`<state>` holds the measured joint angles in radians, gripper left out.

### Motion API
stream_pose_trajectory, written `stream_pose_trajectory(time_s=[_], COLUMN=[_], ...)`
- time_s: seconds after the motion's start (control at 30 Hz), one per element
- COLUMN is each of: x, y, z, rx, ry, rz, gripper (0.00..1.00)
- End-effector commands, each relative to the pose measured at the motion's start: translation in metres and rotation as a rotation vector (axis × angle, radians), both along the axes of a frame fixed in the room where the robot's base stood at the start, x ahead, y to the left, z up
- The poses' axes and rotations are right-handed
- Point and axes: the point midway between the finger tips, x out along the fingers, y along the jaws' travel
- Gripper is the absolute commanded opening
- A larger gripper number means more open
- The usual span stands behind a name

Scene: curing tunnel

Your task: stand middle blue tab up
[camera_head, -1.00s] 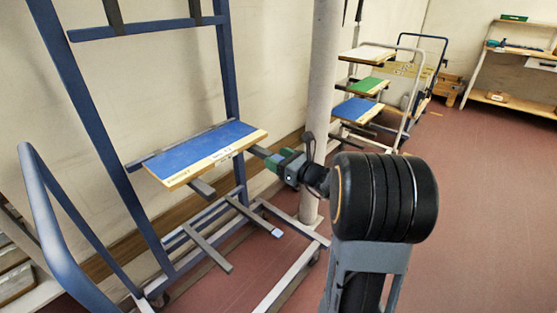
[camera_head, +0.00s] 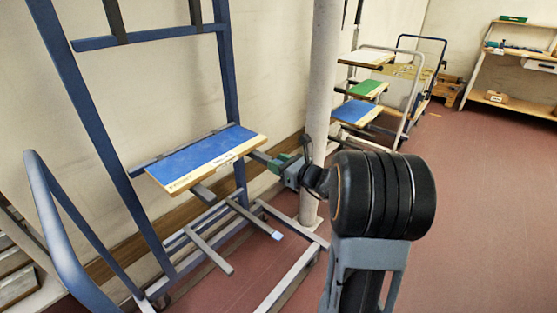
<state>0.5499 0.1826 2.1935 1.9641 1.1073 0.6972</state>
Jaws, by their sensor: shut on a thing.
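A blue-topped board with a pale wooden edge (camera_head: 200,155) lies about level on the middle level of a blue rack. A grey bar (camera_head: 261,157) sticks out past its right end, at the height of the board. My gripper (camera_head: 277,164) is at the outer end of this bar and appears shut on it. The jaws are small in view, and the contact is partly hidden by green and grey gripper parts. The bar is roughly level, not upright. I cannot make out a blue tip on it.
Lower grey bars (camera_head: 211,253) stick out level, one with a light blue end (camera_head: 277,235). Two dark bars (camera_head: 195,12) stand upright at the top rail. A pale pillar (camera_head: 322,95) stands close behind my arm. A second rack with boards (camera_head: 362,112) stands beyond.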

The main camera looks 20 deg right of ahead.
Motion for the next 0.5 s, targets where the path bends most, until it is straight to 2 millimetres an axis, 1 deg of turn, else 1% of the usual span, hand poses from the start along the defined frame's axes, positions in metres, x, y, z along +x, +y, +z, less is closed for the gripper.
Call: stream_pose_trajectory(time_s=[0.03, 0.1, 0.5], x=[0.0, 0.0002, 0.0026], y=[0.0005, 0.0008, 0.002], z=[0.0094, 0.0117, 0.0148], rx=[-0.013, -0.034, -0.139], ry=[0.033, 0.077, 0.308], rz=[0.001, 0.002, 0.002], gripper=[0.12, 0.12, 0.12])
